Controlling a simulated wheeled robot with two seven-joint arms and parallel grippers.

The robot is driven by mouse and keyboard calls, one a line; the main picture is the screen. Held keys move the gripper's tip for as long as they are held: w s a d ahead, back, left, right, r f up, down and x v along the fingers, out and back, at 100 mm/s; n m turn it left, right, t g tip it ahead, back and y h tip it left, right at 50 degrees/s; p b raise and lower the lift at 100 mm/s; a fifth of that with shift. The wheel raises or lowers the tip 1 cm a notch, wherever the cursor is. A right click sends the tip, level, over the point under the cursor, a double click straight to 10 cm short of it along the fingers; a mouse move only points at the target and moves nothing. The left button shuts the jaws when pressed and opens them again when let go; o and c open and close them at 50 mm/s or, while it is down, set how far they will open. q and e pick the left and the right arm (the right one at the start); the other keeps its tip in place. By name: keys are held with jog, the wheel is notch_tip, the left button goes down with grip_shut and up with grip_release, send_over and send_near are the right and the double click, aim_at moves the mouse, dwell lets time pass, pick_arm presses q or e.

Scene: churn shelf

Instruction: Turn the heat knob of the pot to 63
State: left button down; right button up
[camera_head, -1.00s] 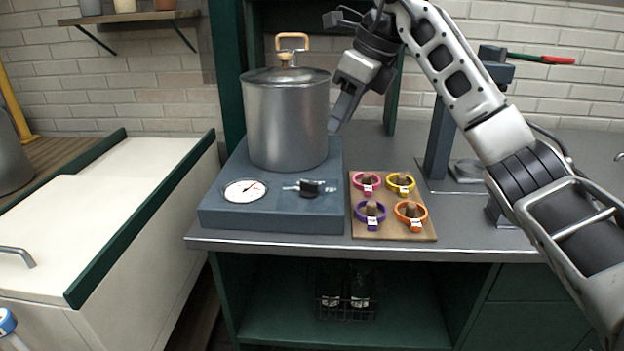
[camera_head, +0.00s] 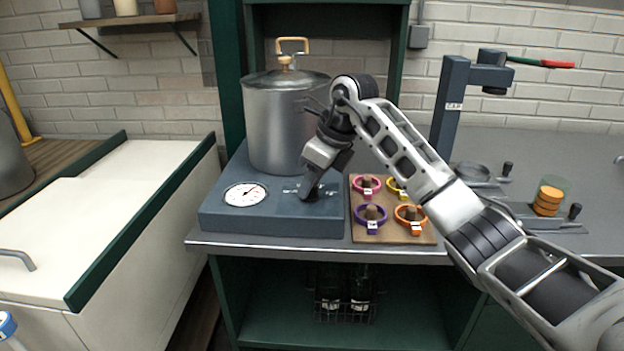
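The metal pot (camera_head: 285,130) with a lid and a wooden handle stands on the blue-grey heater base (camera_head: 270,219). The heat knob (camera_head: 291,189) is right of the dial and mostly hidden behind my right gripper. My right gripper (camera_head: 308,193) points down at the knob, and its fingertips are at or very near it. I cannot tell whether the fingers are closed on it. The dial's numbers are too small to read. My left gripper is not in view.
A wooden board (camera_head: 395,236) with several coloured rings on pegs lies just right of the base. A dark press stand (camera_head: 449,110) and a stack of orange discs (camera_head: 548,201) are farther right. A white-topped chest (camera_head: 100,215) stands at left.

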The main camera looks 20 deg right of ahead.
grip_shut()
jog(key=m+h+p, duration=0.1)
jog(key=m, duration=0.2)
jog(key=shift+r+m+t, duration=0.1)
jog(key=shift+m+t, duration=0.2)
jog(key=shift+t, duration=0.1)
jog(key=m+h, duration=0.2)
jog(key=m, duration=0.3)
jog(key=shift+a, duration=0.2)
dwell(0.5)
grip_release()
